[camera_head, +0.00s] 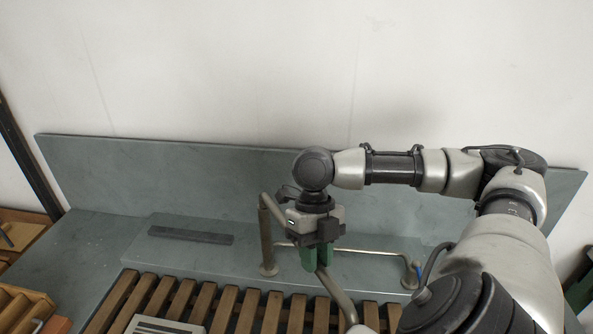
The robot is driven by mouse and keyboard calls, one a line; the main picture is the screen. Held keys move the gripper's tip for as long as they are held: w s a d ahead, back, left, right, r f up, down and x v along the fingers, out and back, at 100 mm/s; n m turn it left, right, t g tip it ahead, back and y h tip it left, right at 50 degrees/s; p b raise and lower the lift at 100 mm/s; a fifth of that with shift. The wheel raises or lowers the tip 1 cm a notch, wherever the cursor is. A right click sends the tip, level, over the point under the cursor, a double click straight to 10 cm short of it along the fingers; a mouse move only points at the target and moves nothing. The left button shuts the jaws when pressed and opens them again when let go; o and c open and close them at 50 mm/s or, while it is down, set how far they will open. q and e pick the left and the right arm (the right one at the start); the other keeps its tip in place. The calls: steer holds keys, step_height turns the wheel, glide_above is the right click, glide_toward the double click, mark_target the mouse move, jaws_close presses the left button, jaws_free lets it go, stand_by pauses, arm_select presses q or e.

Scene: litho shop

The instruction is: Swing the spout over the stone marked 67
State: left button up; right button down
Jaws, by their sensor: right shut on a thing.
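The spout (338,295) is a bent metal pipe that comes from an upright metal post (267,240) behind the slatted rack. My right gripper (317,258) points down with its green fingers shut on the spout. Past the fingers, the spout runs forward and slightly right over the slats, and its end is partly hidden by my right arm. A pale slab with dark marks (160,326) shows at the bottom edge, lying on the slats. It is cut off, and I cannot read a number 67 on it. My left gripper is out of view.
The wooden slatted rack (186,299) spans the front of a grey sink top with a grey backsplash (200,165). A thin pipe (370,252) runs right from the post to a fitting. A dark flat bar (190,235) lies on the ledge. Wooden trays (20,305) stand left.

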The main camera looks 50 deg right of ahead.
steer(key=shift+s+d+n, duration=0.2)
steer(key=shift+d+n, duration=0.2)
steer(key=shift+d, duration=0.35)
steer(key=c, duration=1)
jaws_free()
steer(key=shift+o, duration=0.2)
steer(key=v, duration=1.1)
steer(key=shift+w+a+f, duration=0.1)
steer(key=shift+a, duration=0.05)
